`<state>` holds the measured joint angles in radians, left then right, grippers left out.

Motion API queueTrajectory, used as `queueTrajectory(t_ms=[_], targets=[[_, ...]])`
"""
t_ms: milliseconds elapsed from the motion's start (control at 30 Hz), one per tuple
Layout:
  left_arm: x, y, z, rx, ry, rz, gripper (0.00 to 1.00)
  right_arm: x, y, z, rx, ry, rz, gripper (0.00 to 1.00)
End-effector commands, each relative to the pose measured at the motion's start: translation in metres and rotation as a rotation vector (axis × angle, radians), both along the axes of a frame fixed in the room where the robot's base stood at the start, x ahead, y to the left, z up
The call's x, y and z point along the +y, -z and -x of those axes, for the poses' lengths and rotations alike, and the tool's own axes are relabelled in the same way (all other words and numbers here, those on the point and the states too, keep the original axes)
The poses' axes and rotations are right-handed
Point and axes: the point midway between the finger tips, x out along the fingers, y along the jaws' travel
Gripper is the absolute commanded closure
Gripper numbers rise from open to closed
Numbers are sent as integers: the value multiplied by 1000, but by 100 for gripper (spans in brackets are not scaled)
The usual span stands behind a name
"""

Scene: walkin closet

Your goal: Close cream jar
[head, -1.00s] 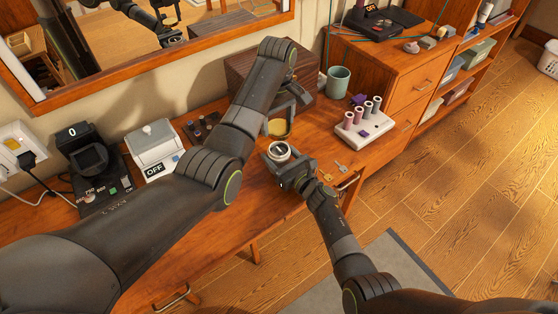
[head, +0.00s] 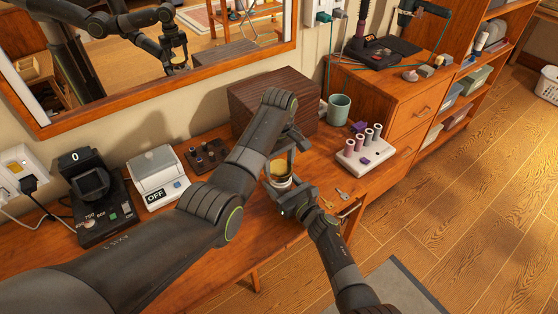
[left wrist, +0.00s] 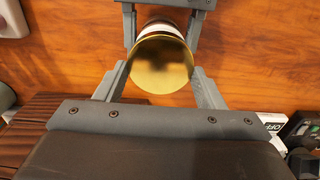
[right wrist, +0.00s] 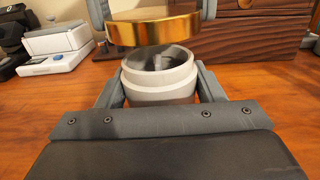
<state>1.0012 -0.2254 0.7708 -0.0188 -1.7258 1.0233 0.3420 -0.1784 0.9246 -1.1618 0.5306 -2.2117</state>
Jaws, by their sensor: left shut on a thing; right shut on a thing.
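The gold lid (head: 280,167) is in my left gripper (head: 279,162), which is shut on it. In the left wrist view the lid (left wrist: 161,63) is a round gold disc between the fingers. My right gripper (head: 290,193) is shut on the white cream jar (head: 281,183). In the right wrist view the jar (right wrist: 160,76) is upright with its mouth open, and the gold lid (right wrist: 153,29) hangs just above it. A gap shows between lid and rim, and the lid looks slightly tilted and a little left of the jar's middle.
A dark wooden box (head: 262,98) stands behind the grippers, with a green mug (head: 339,107) to its right. A white rack with rollers (head: 362,147) and keys (head: 343,193) lie to the right. A white scale-like device (head: 157,175) stands left.

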Motion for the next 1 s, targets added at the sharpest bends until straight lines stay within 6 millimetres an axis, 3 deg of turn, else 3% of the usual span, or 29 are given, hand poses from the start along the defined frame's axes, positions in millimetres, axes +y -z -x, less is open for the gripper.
queueTrajectory(t_ms=[500, 1000], targets=[[0, 17, 0, 0, 0, 0, 59, 0, 1, 0, 0, 0, 1, 79], [0, 18, 0, -1, 0, 0, 59, 0, 1, 0, 1, 0, 2, 79]])
